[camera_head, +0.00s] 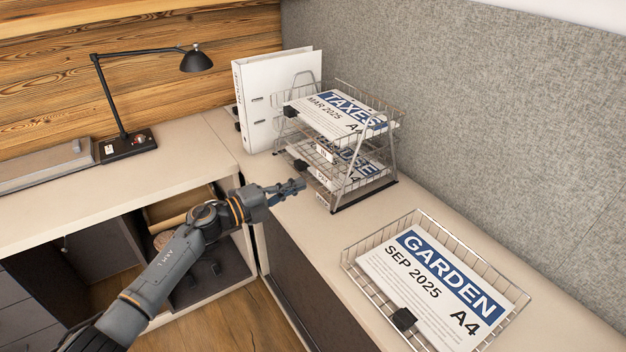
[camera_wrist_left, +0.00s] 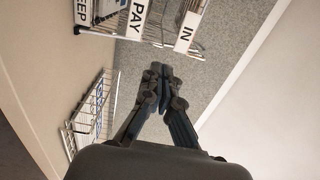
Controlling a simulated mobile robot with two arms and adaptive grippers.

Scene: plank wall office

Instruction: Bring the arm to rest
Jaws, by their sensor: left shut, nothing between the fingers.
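My left arm comes in from the lower left in the head view. Its gripper (camera_head: 292,188) is shut and empty, held in front of the wire letter rack and above the counter's front edge. In the left wrist view the two fingers of the gripper (camera_wrist_left: 160,72) meet at their tips with nothing between them. My right gripper is in neither view.
The wire rack (camera_head: 392,160) holds papers, the upper marked TAXES. A wire tray (camera_head: 513,318) with a GARDEN sheet (camera_head: 440,285) lies on the counter (camera_head: 310,235). A white binder (camera_head: 262,100) and black lamp (camera_head: 125,143) stand behind. Counter between rack and tray is clear.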

